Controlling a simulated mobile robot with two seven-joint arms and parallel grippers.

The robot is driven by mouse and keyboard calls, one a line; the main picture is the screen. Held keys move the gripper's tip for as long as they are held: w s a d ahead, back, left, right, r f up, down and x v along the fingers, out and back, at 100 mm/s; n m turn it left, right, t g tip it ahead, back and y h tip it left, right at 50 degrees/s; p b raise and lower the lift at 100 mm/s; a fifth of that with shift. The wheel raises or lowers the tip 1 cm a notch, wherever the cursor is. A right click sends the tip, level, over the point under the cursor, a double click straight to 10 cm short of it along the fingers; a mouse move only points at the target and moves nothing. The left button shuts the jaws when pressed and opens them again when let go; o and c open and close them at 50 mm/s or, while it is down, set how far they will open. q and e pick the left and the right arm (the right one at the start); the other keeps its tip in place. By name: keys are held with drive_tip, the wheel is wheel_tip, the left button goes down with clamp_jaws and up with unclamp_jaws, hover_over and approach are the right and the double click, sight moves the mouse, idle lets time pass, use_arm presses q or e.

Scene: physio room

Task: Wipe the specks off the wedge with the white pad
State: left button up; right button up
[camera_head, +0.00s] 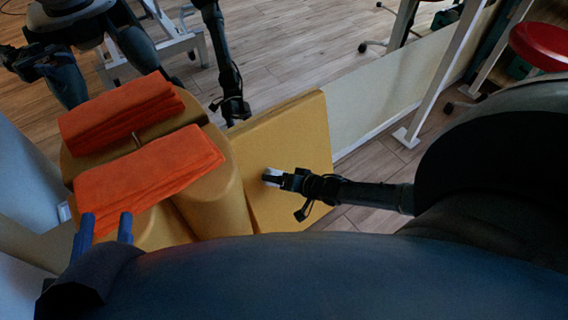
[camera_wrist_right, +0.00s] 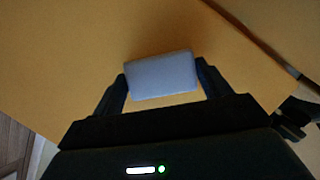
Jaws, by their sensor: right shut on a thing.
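The yellow wedge (camera_head: 292,122) lies tilted in the middle of the head view. My right gripper (camera_head: 276,178) reaches over it from the right and is shut on the white pad (camera_head: 270,174). In the right wrist view the pad (camera_wrist_right: 162,76) sits squarely between the two dark fingertips, over the wedge's surface (camera_wrist_right: 70,45). I cannot tell whether the pad touches it. I can make out no specks. My left gripper (camera_head: 104,228) is low at the left, its two blue fingers apart and empty, near the orange towels.
Two folded orange towels (camera_head: 150,170) lie on yellow cushions (camera_head: 215,185) left of the wedge. A pale low panel (camera_head: 385,85) stands behind the wedge, with a white post (camera_head: 440,75). A red stool seat (camera_head: 543,45) is at the upper right. Wooden floor (camera_head: 285,40) shows beyond.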

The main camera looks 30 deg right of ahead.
drive_tip(key=shift+w+a+r, duration=0.15)
drive_tip(key=shift+r, duration=0.05)
drive_tip(key=s+r+p, duration=0.1)
drive_tip(key=s+p, duration=0.3)
drive_tip(key=s, duration=0.2)
drive_tip(key=shift+d+r+p, duration=0.25)
drive_tip(key=shift+d+p, duration=0.05)
drive_tip(key=s+p, duration=0.2)
drive_tip(key=shift+s+d+r, duration=0.1)
drive_tip(key=shift+s+r, duration=0.3)
